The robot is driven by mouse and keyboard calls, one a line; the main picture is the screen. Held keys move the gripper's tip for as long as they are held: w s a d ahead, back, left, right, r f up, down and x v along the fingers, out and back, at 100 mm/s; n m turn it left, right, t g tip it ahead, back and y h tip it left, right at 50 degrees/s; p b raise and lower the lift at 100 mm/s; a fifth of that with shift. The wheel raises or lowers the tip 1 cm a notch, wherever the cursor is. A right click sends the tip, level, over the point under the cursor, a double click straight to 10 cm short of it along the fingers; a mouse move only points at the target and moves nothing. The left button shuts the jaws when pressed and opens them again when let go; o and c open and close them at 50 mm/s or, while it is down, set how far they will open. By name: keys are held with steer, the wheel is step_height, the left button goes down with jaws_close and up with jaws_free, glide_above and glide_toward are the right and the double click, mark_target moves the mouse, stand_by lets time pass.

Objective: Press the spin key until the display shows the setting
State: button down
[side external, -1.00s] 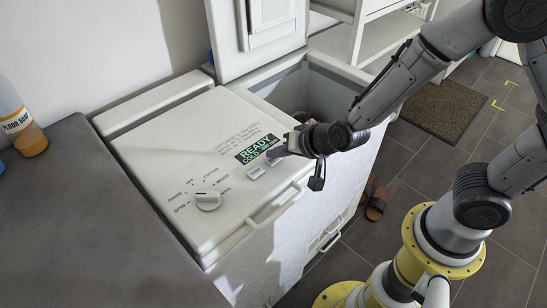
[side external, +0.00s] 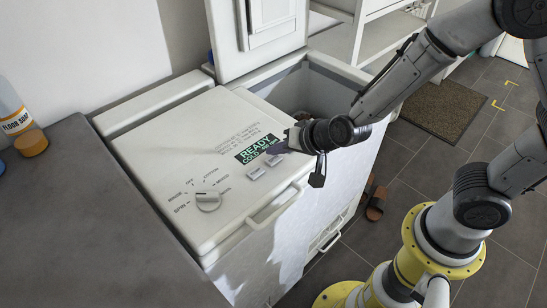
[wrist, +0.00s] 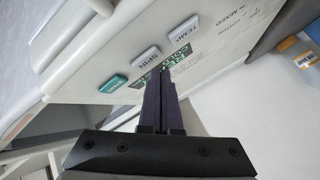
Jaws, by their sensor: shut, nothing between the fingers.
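The SPIN key (wrist: 145,60) is a pale key between the white TEMP key (wrist: 183,30) and a green key (wrist: 112,83) in the wrist view. In the side view the SPIN key (side external: 274,160) and TEMP key (side external: 256,173) lie in front of the display; the green key is hidden by my gripper. The dark display (side external: 258,148) reads READY, with COLD and a small value below that I cannot read; my fingers partly cover it in the wrist view (wrist: 180,57). My gripper (side external: 280,150) is shut and empty, its tips close beside the SPIN key, apparently just above the panel.
The dial (side external: 208,201) sits left on the washer lid. A handle (side external: 280,205) runs along the front edge. A grey counter (side external: 80,225) holds a floor soap bottle (side external: 15,110) at the left.

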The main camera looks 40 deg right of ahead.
steer(key=shift+r, duration=0.1)
steer(key=shift+r, duration=2.5)
steer(key=shift+d+r, duration=0.1)
steer(key=shift+d, duration=0.1)
step_height(320, 180, up, 8)
steer(key=r+t, duration=0.1)
steer(key=t, duration=0.1)
glide_above(278, 160)
steer(key=d, duration=0.4)
steer(key=s+d+r+n, duration=0.1)
steer(key=s+r, duration=0.3)
steer(key=r, duration=0.2)
steer(key=s+d+f+n+g, duration=0.2)
steer(key=s+n, duration=0.1)
steer(key=s, duration=0.6)
steer(key=s+d+f+n+g+h, duration=0.1)
steer(key=s+d+f+n+g, duration=0.1)
steer(key=s, duration=0.7)
steer(key=shift+s+d+f+n+g, duration=0.15)
steer(key=shift+d+f+n+g, duration=0.05)
steer(key=shift+d+n+g, duration=0.65)
